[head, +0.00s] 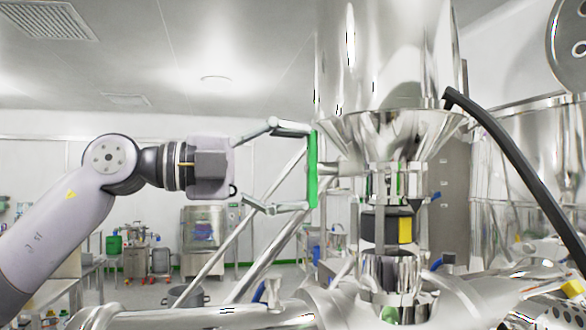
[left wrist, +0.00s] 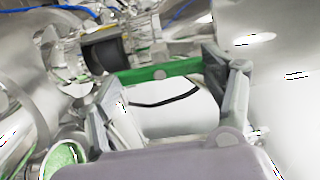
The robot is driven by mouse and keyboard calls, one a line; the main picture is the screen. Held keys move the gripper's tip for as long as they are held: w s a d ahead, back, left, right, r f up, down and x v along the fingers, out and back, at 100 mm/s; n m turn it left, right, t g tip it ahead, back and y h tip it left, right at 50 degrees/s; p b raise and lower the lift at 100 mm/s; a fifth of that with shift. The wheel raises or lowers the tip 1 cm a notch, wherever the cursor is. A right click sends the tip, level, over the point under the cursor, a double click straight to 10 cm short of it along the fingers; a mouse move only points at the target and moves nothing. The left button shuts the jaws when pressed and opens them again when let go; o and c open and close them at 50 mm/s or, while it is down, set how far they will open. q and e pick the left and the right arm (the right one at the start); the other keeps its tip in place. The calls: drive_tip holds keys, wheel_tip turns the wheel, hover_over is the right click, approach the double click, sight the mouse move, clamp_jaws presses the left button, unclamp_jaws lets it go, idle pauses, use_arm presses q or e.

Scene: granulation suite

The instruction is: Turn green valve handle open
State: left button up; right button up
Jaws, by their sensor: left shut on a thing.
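The green valve handle (head: 313,170) stands upright as a flat bar beside the steel pipework under the large steel vessel. In the left wrist view the handle (left wrist: 158,72) runs across the picture between the fingertips. My left gripper (head: 311,168) has one finger at the top end of the handle and one at the bottom end, shut on it. The same gripper also shows in the left wrist view (left wrist: 172,77). My right gripper is not in view.
The steel vessel (head: 385,60) stands just right of the handle. A black hose (head: 515,150) hangs at the right. A black and yellow part (head: 404,226) sits below the vessel. Steel pipes cross the foreground. The space left of the handle is open around my arm.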

use_arm(q)
drive_tip(key=shift+s+a, duration=0.1)
drive_tip(key=shift+a, duration=0.15)
drive_tip(key=c, duration=0.6)
drive_tip(key=shift+o, duration=0.9)
drive_tip(key=o, duration=0.8)
drive_tip(key=shift+d+f, duration=0.15)
drive_tip(key=shift+d, duration=0.3)
drive_tip(key=o, duration=0.4)
drive_tip(key=shift+d, duration=0.15)
drive_tip(key=o, duration=0.5)
drive_tip(key=shift+a, duration=0.2)
drive_tip(key=v, duration=1.1)
drive_tip(key=shift+a, duration=0.35)
